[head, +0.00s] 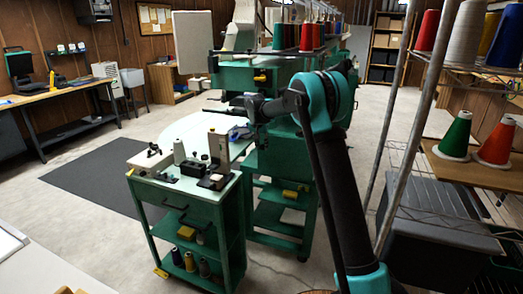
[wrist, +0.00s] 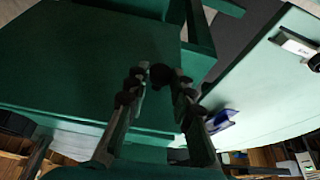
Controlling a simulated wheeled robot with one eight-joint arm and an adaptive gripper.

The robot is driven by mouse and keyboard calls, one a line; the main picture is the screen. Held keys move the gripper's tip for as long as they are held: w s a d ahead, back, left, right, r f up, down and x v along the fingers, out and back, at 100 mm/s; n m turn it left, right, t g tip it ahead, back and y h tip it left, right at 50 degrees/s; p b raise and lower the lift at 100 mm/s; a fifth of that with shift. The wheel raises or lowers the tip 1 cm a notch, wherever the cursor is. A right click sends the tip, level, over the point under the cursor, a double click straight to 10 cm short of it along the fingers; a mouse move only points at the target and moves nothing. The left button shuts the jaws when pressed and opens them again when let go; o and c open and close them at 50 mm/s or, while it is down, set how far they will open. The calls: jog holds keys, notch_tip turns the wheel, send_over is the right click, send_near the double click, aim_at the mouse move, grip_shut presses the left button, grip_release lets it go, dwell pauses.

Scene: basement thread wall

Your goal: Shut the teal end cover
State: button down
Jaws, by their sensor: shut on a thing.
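A broad teal panel, which looks like the end cover (wrist: 85,75), fills the left and middle of the wrist view. A small dark round knob (wrist: 160,75) shows in front of it, between my fingertips. My gripper (wrist: 158,82) is shut on this knob, with one finger on each side. In the head view my gripper (head: 237,104) reaches left from my arm, close to the teal embroidery machine (head: 275,75). There my arm hides part of the machine. I cannot tell from the head view how far the cover stands open.
A pale table with a curved edge (head: 185,130) lies below my gripper. A blue item (wrist: 220,121) shows near that table's edge. A teal cart (head: 190,200) with tools stands in front. Metal rack posts (head: 425,110) and thread cones rise close on the right.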

jog(key=shift+w+d+m, duration=0.1)
jog(key=shift+w+m, duration=0.3)
jog(key=shift+w, duration=0.5)
jog(key=shift+r, duration=0.1)
jog(key=c, duration=1.3)
grip_release()
jog(key=v, duration=1.1)
jog(key=shift+s+r, duration=0.1)
jog(key=shift+r, duration=0.3)
